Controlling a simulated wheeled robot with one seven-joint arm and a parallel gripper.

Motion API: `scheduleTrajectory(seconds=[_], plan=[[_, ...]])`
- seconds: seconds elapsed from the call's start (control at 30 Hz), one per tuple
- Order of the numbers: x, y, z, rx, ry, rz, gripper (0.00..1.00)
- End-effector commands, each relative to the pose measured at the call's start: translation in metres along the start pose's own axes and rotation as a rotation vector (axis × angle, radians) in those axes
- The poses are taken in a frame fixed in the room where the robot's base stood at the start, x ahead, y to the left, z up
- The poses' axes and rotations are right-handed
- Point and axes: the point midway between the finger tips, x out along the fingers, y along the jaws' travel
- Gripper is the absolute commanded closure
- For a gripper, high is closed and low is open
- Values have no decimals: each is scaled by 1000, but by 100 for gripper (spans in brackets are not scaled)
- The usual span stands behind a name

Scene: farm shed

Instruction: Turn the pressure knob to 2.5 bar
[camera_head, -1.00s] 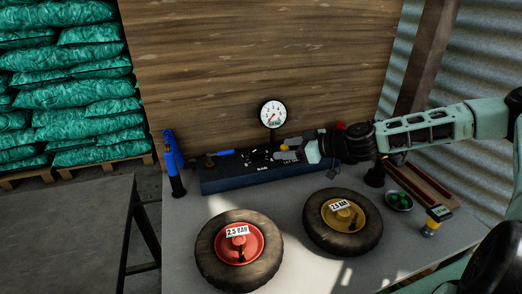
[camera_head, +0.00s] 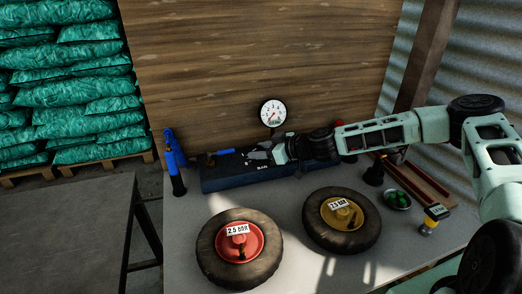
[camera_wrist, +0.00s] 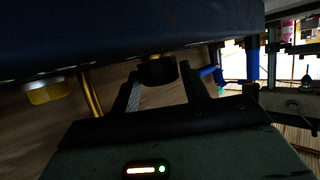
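A long dark blue box (camera_head: 225,180) stands at the back of the bench and carries the controls. A round white pressure gauge (camera_head: 272,113) stands upright behind it; its reading is too small to tell. My gripper (camera_head: 262,155) reaches in from the right, low over the top of the box. In the wrist view, a black round knob (camera_wrist: 158,71) lies between the tips of my gripper (camera_wrist: 160,80). The fingers are apart, one on each side of the knob, and I see no clear contact. My gripper hides part of the controls in the head view.
A red-hubbed wheel (camera_head: 212,262) and a yellow-hubbed wheel (camera_head: 315,235), both labelled 2.5 bar, lie in front. A blue-handled tool (camera_head: 172,150) stands left of the box. A bowl (camera_head: 397,201) and a small gauge tool (camera_head: 432,218) sit at the right.

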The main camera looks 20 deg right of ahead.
Motion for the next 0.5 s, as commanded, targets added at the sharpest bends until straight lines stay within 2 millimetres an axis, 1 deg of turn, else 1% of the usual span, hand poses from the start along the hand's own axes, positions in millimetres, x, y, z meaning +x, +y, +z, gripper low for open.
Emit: scheduleTrajectory(seconds=[0.03,0.07,0.1,0.33,0.5], plan=[[0,0,0,0,0,0,69],[0,0,0,0,0,0,78],[0,0,0,0,0,0,84],[0,0,0,3,0,9,83],[0,-2,0,20,-1,53,83]])
